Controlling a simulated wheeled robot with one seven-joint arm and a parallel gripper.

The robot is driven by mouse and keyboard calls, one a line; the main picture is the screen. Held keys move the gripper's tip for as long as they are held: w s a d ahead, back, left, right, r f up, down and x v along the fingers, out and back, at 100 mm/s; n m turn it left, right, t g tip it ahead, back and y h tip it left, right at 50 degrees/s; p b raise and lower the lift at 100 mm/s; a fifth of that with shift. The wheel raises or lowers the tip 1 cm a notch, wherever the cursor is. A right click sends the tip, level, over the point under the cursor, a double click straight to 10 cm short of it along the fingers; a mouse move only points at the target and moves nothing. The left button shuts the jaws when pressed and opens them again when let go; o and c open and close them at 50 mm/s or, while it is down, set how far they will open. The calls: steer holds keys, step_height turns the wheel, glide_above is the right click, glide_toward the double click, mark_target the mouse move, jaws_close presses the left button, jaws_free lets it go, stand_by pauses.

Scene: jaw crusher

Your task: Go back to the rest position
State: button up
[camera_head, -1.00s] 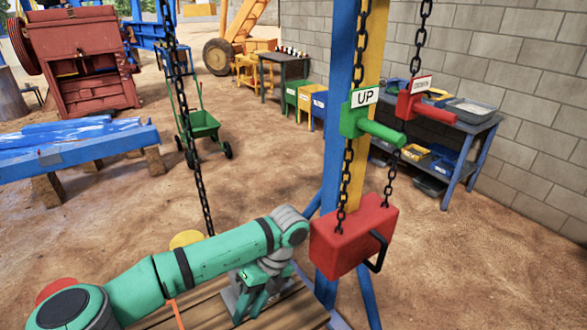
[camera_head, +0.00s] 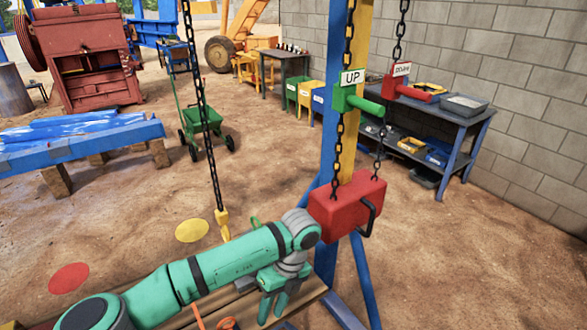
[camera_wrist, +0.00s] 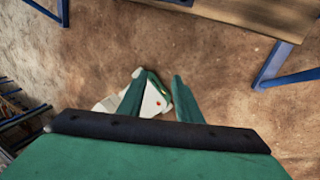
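My gripper (camera_head: 273,305) hangs at the end of my green arm, over the wooden bench at the bottom of the head view. In the wrist view my gripper (camera_wrist: 158,80) shows two green fingers spread apart with nothing held between them. A white and green shape with a red dot shows below and beyond the fingers. The red hoist block (camera_head: 347,207) with a black handle hangs on chains to the right of my wrist, below the green UP lever (camera_head: 356,100) and the red lever (camera_head: 412,88). Whether my arm touches the block is unclear.
A yellow hook (camera_head: 222,222) hangs on a chain behind my arm. A yellow disc (camera_head: 192,231) and a red disc (camera_head: 68,278) lie on the ground. The blue and yellow post (camera_head: 328,150) stands close to my wrist. Open dirt lies beyond my arm.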

steer(key=w+d+f+n+t+h, duration=0.15)
steer(key=d+h, duration=0.25)
steer(key=d, duration=0.8)
steer(key=d+f+t+h, duration=0.1)
steer(key=d+f+h, duration=0.15)
steer(key=d, duration=0.85)
steer(key=d+r+n+t+h, duration=0.4)
steer(key=d+r+n+h, duration=0.1)
steer(key=d, duration=0.4)
steer(key=d+r+n+t+h, duration=0.3)
steer(key=d+r+n+h, duration=0.25)
steer(key=d, duration=0.35)
steer(key=s+a+f+n+t+y, duration=0.45)
steer(key=s+a+f+n, duration=0.3)
steer(key=a, duration=0.25)
steer(key=s+a+f+n+t+y, duration=0.4)
steer(key=s+a+f+n+y, duration=0.2)
steer(key=a+n, duration=0.35)
steer(key=s+a+r+y, duration=0.1)
steer(key=s+a+y, duration=0.2)
steer(key=s+a, duration=1.3)
steer(key=s, duration=0.4)
steer(key=shift+r+m, duration=0.2)
steer(key=shift+m, duration=0.2)
